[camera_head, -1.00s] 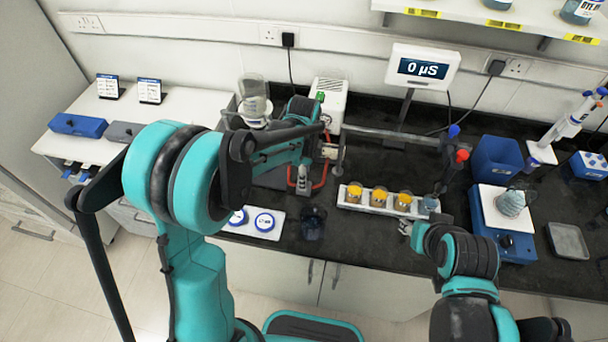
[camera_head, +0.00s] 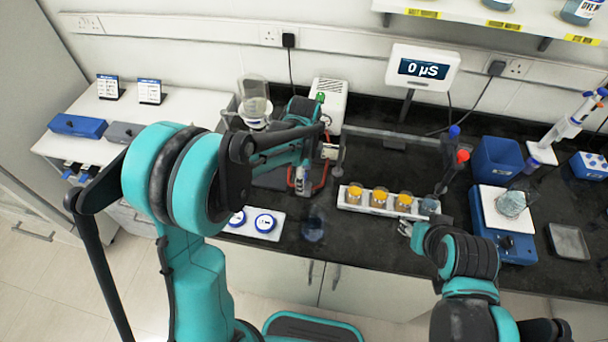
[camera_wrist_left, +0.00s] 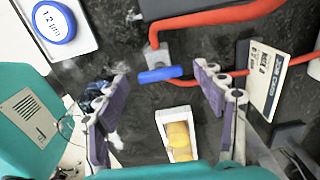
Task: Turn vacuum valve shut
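The vacuum valve shows a short blue handle (camera_wrist_left: 161,75) in the left wrist view, on a small metal body with red tubing (camera_wrist_left: 215,25) running from it. The handle lies nearly level across the picture. My left gripper (camera_wrist_left: 163,98) is open, its two fingers apart on either side of the handle, with no clear contact. In the head view my left gripper (camera_head: 302,180) is above the counter beside the red tubing (camera_head: 322,178), and the arm hides much of the valve. My right gripper (camera_head: 405,228) is low by the counter's front edge; its fingers are too small to read.
A white rack (camera_head: 345,204) of amber-filled jars stands right of my left gripper. A clear beaker (camera_head: 313,228) is near the front edge. A white tray (camera_head: 238,229) with blue-rimmed discs lies left. A display (camera_head: 423,68) reading 0 µS stands behind.

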